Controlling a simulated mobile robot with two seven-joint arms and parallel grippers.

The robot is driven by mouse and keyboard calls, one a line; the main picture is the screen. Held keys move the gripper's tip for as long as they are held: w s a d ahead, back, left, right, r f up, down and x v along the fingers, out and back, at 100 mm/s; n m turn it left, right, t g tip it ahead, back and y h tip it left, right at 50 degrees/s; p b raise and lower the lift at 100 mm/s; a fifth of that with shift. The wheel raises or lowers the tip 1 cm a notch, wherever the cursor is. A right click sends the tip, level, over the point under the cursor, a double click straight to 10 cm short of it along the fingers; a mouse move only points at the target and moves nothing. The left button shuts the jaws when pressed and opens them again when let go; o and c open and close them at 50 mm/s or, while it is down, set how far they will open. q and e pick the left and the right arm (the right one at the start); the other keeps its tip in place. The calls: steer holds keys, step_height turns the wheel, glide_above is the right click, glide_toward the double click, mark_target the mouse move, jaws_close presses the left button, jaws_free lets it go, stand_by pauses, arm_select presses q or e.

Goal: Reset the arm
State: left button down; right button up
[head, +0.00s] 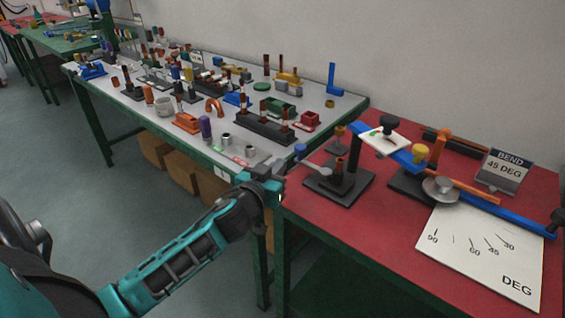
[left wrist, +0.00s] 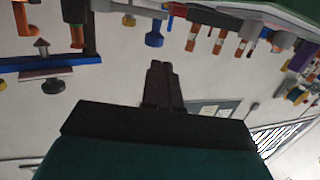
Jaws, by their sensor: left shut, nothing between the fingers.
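My left gripper (head: 277,170) is at the front left corner of the red table, in front of a small black-based fixture, with its fingers shut and nothing between them. In the left wrist view the dark fingers (left wrist: 160,70) lie together. The bending device on the red table has a long blue arm (head: 465,204), an orange bar (head: 474,190), a grey round disc (head: 440,190) and a yellow knob (head: 421,151). A white dial plate (head: 480,250) with degree marks lies in front of it. The gripper is apart from the blue arm. My right gripper is out of view.
A sign (head: 504,170) reading "BEND 45 DEG" stands at the back right. The black-based fixture (head: 340,182) stands near the left edge. A grey table (head: 330,106) crowded with small parts adjoins on the left. The red table's front middle (head: 375,235) is clear.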

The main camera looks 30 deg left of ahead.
arm_select(q)
steer(key=a+f+v, duration=0.1)
steer(key=v, duration=0.6)
steer(key=s+d+f+m+g+h+p, duration=0.2)
steer(key=s+d+f+m+g+h, duration=0.2)
steer(key=s+d+f, duration=0.8)
steer(key=d+f+g+h, duration=0.1)
steer(key=d+f, duration=0.2)
steer(key=shift+s+d+g+p, duration=0.15)
steer(key=shift+d+g+p, duration=0.15)
steer(key=shift+d+g, duration=0.1)
